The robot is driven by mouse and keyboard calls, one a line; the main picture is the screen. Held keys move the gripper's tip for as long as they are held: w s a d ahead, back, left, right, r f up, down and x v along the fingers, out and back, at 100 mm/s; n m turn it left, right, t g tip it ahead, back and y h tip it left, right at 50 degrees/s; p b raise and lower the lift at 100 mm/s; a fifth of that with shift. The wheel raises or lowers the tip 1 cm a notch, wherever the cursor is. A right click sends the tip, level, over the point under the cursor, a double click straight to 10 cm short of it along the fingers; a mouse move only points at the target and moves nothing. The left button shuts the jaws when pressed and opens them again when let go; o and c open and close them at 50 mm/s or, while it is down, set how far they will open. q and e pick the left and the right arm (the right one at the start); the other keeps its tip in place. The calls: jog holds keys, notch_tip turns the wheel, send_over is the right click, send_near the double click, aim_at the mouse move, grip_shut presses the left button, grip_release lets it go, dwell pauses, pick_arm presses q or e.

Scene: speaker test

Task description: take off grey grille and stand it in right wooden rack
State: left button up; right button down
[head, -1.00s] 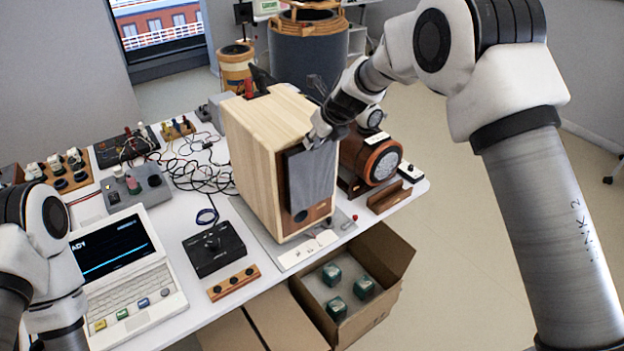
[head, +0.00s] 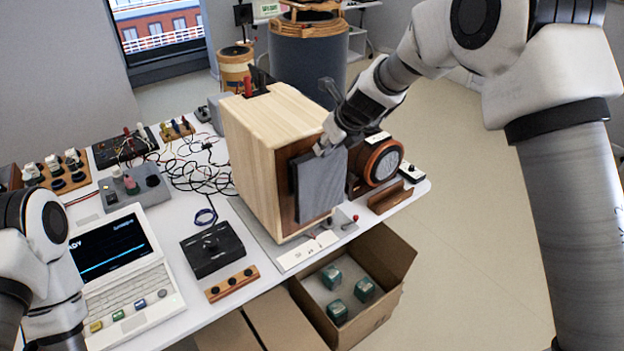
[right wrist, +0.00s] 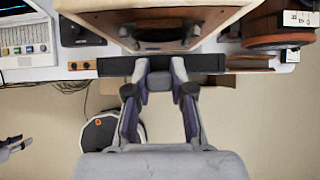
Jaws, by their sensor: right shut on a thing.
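The grey grille (head: 320,187) is a flat dark-grey panel, roughly upright, just in front of the wooden speaker (head: 262,130). A gap shows between it and the speaker's brown front. My right gripper (head: 326,149) is shut on the grille's top edge. In the right wrist view the grille is a dark bar (right wrist: 205,63) at the fingertips, below the speaker (right wrist: 165,22). The right wooden rack (head: 390,198) is a low brown piece at the table's right front edge, right of the grille. My left arm shows at lower left; a small part, perhaps its gripper (right wrist: 14,146), shows in the right wrist view.
A round wooden-rimmed device (head: 382,162) stands behind the rack, with a small switch box (head: 411,173) beside it. An open cardboard box (head: 372,318) holding several teal blocks stands below the table's front edge. A laptop (head: 125,270) and black box (head: 212,249) are left.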

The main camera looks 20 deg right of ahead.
jog(key=shift+s+d+b, duration=0.2)
jog(key=shift+s, duration=0.35)
jog(key=shift+s+d+b, duration=0.15)
jog(key=shift+s+d, duration=0.05)
jog(key=shift+s, duration=0.35)
dwell(0.4)
